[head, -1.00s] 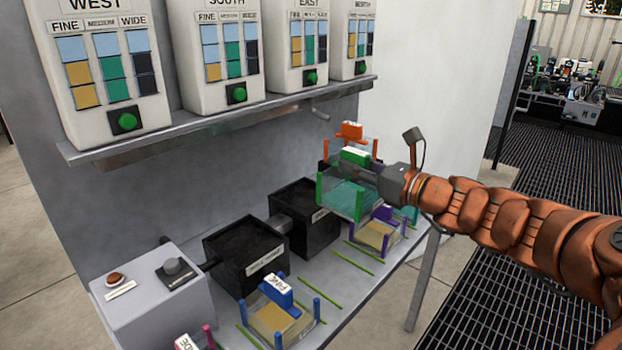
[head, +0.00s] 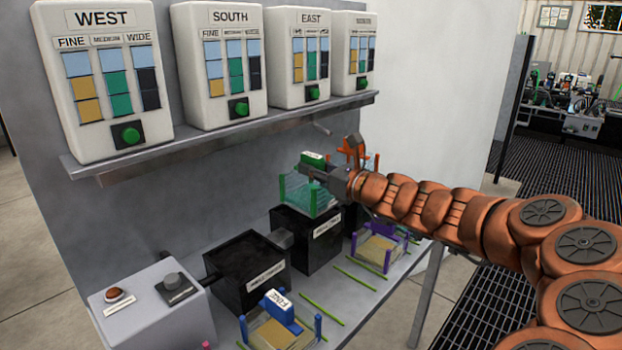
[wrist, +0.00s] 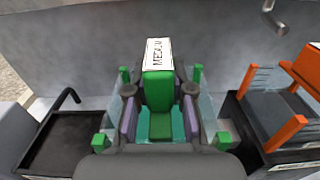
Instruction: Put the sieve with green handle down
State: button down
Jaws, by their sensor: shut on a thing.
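The sieve with green handle (head: 297,192) has green corner posts and clear walls. Its handle carries a white label reading "MEDIUM" in the wrist view (wrist: 158,85). My gripper (head: 318,172) is shut on the green handle; in the wrist view its two fingers (wrist: 160,98) press the handle from both sides. The sieve is over the middle black box (head: 309,240). I cannot tell whether it touches the box's top. The box's opening is hidden below the sieve.
An open black box (head: 245,265) stands to the left. An orange sieve (wrist: 287,118) is at the far box on the right. A sieve with blue handle (head: 280,318) and a purple-posted sieve (head: 378,250) sit on the table's front part. A shelf (head: 230,130) with indicator panels hangs above.

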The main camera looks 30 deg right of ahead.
aim_at(298, 175)
jog(key=shift+x, duration=1)
jog(key=shift+w+f+b, duration=0.1)
jog(key=shift+f+b, duration=0.3)
jog(key=shift+f, duration=1.35)
jog(key=shift+f, duration=0.2)
jog(key=c, duration=1)
grip_release()
jog(key=shift+r, duration=0.2)
jog(key=shift+v, duration=6)
jog(key=shift+d, duration=0.1)
